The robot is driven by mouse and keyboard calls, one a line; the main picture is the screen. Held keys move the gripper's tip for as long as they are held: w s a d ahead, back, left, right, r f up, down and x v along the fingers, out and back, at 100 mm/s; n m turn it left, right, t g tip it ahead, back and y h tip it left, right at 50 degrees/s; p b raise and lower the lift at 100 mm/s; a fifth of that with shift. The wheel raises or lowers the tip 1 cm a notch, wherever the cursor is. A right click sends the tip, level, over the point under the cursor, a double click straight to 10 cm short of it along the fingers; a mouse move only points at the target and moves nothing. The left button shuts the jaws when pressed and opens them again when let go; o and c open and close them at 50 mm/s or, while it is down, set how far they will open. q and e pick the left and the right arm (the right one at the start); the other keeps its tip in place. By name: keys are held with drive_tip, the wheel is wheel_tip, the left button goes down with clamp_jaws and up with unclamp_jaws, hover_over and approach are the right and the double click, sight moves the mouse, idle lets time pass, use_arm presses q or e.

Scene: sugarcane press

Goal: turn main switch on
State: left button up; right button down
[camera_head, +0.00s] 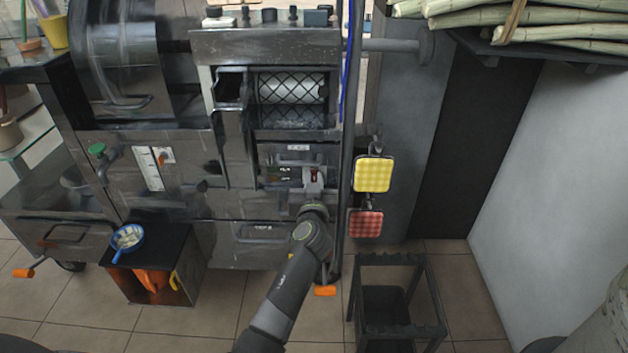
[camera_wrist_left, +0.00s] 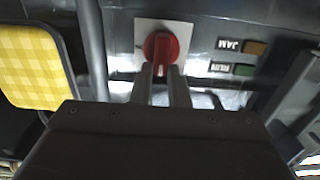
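The main switch is a red rotary knob (camera_wrist_left: 167,48) on a white square plate, seen close in the left wrist view. Its raised grip bar stands about upright in that view. In the head view the red switch (camera_head: 313,174) is small, on the machine's front panel. My left gripper (camera_head: 313,188) is right in front of it. In the wrist view the two fingers (camera_wrist_left: 160,72) stand close together, one on each side of the grip bar, which fills the narrow gap between their tips. My right gripper is not in view.
Indicator labels JAM (camera_wrist_left: 240,46) and RUN (camera_wrist_left: 232,69) sit beside the knob, upside down in the wrist view. A yellow checked pad (camera_head: 373,174) and a red checked pad (camera_head: 366,223) hang right of the panel. A dark stand (camera_head: 436,310) is on the floor at right.

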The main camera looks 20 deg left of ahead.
use_arm(q)
clamp_jaws()
